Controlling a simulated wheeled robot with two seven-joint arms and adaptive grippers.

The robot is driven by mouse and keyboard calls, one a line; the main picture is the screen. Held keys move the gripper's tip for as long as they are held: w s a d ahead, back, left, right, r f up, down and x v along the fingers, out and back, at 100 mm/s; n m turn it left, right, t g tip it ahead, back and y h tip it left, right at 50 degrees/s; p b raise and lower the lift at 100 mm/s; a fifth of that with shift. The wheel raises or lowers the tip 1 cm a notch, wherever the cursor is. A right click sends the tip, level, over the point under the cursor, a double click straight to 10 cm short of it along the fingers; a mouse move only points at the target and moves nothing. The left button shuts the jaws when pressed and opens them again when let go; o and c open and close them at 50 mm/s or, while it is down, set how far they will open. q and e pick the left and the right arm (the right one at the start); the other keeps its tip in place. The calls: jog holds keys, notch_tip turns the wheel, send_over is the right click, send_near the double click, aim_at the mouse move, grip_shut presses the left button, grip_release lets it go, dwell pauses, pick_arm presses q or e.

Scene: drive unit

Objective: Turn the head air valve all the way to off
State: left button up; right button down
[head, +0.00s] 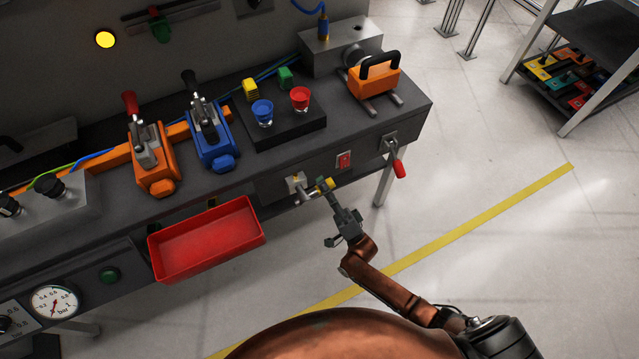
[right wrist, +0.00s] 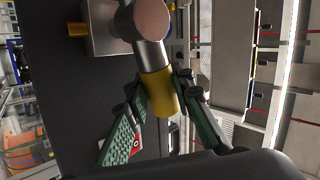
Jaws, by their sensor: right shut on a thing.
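A valve with a small metal body (head: 297,182) is on the front face of the bench. Its lever points right along the bench front and ends in a yellow grip (head: 325,184). My right gripper (head: 329,190) is shut on this yellow grip. In the right wrist view the yellow grip (right wrist: 158,92) sits between the two fingers, and the round metal hub (right wrist: 152,18) is beyond it. My left gripper is not in view.
A red switch (head: 344,160) and a red-handled lever (head: 398,168) are on the bench front, to the right of the valve. A red tray (head: 207,240) hangs to the left. An orange block with a black handle (head: 374,77) stands above. Free floor lies to the right.

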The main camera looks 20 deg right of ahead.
jog(key=m+h, duration=0.2)
jog(key=f+m+t+h+b, duration=0.1)
jog(key=m+h, duration=0.1)
jog(key=m+t+h, duration=0.1)
jog(key=m, duration=0.1)
jog(key=shift+d+f+h+b, duration=0.2)
jog(key=shift+f+h+b, duration=0.1)
jog(key=shift+f+h, duration=0.1)
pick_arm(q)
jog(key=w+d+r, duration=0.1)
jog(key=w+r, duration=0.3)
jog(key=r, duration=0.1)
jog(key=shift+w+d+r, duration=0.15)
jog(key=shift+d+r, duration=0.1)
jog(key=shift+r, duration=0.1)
pick_arm(e)
jog(key=shift+f+m+h, duration=0.15)
jog(key=shift+m+h, duration=0.95)
jog(key=shift+m, duration=0.2)
jog(key=c, duration=1.7)
grip_release()
jog(key=shift+o, duration=0.2)
jog(key=v, duration=1.2)
jog(key=shift+w+f, duration=0.2)
jog(key=shift+f, duration=0.05)
